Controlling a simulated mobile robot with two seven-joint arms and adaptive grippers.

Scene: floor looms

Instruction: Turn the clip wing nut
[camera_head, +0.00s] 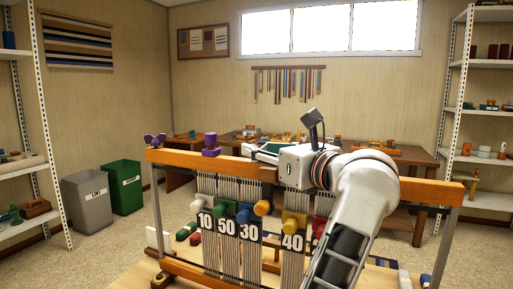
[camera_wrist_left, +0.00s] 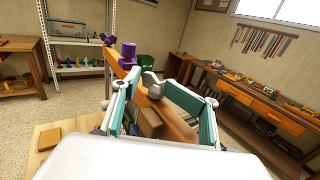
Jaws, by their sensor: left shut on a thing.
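The loom's orange top beam (camera_head: 220,163) runs across the head view. A brown clip (camera_head: 268,174) sits on it near mid-length. In the left wrist view, the clip's brown block (camera_wrist_left: 151,123) shows between my fingers, with a grey wing nut (camera_wrist_left: 151,84) above it. My left gripper (camera_head: 261,150) is at the beam above the clip. In the left wrist view its teal-padded fingers (camera_wrist_left: 151,80) close in on either side of the wing nut, and it is shut on it. The gripper hides the wing nut in the head view. My right gripper is not in view.
A purple knob (camera_head: 210,143) and purple winged piece (camera_head: 155,140) stand on the beam left of the gripper. Numbered weights (camera_head: 248,232) and coloured pegs hang below. Workbenches (camera_head: 415,160) stand behind. Grey and green bins (camera_head: 124,187) stand left, with free floor around.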

